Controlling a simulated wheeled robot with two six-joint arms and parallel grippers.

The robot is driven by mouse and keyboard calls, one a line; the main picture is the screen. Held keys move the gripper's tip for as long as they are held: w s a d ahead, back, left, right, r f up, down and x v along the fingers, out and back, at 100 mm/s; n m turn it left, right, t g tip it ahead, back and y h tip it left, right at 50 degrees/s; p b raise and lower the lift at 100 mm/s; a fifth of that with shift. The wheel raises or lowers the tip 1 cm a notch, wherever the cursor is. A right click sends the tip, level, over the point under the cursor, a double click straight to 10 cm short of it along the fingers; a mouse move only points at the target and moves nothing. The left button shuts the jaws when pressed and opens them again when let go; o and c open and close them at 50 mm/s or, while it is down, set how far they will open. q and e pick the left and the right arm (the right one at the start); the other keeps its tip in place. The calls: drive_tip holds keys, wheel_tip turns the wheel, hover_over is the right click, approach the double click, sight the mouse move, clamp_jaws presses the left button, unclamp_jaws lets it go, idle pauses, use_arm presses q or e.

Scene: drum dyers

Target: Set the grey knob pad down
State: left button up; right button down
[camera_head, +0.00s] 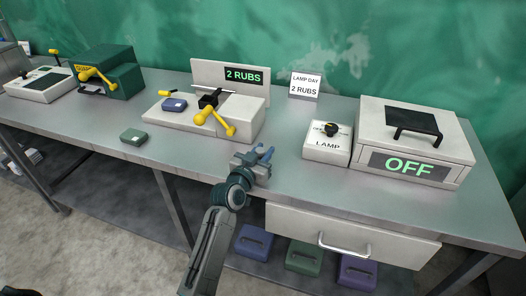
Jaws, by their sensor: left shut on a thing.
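My left gripper (264,154) has blue fingertips and is over the front part of the bench, left of the lamp box. It is shut on a small grey thing (246,158), which looks like the grey knob pad. The gripper covers much of it, and I cannot tell whether it touches the bench top. My right gripper is not in view.
The grey bench (290,133) has free room around my gripper. A rubbing machine (245,112) with a yellow-knobbed lever and blue pad (174,105) stands behind left. A grey-green pad (133,137) lies left. A lamp box (327,150) and an OFF box (440,148) stand right.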

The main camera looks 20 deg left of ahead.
use_arm(q)
drive_tip(key=shift+f, duration=0.15)
drive_tip(key=o, duration=1)
drive_tip(key=shift+c, duration=0.2)
drive_tip(key=shift+s+a+b, duration=0.3)
drive_tip(key=shift+s+a, duration=0.1)
drive_tip(key=shift+s, duration=1.55)
drive_tip(key=shift+s+a+b, duration=0.35)
drive_tip(key=shift+s, duration=1.65)
drive_tip(key=shift+s+a+b, duration=0.3)
drive_tip(key=shift+s+a, duration=0.1)
drive_tip(key=shift+s, duration=1.55)
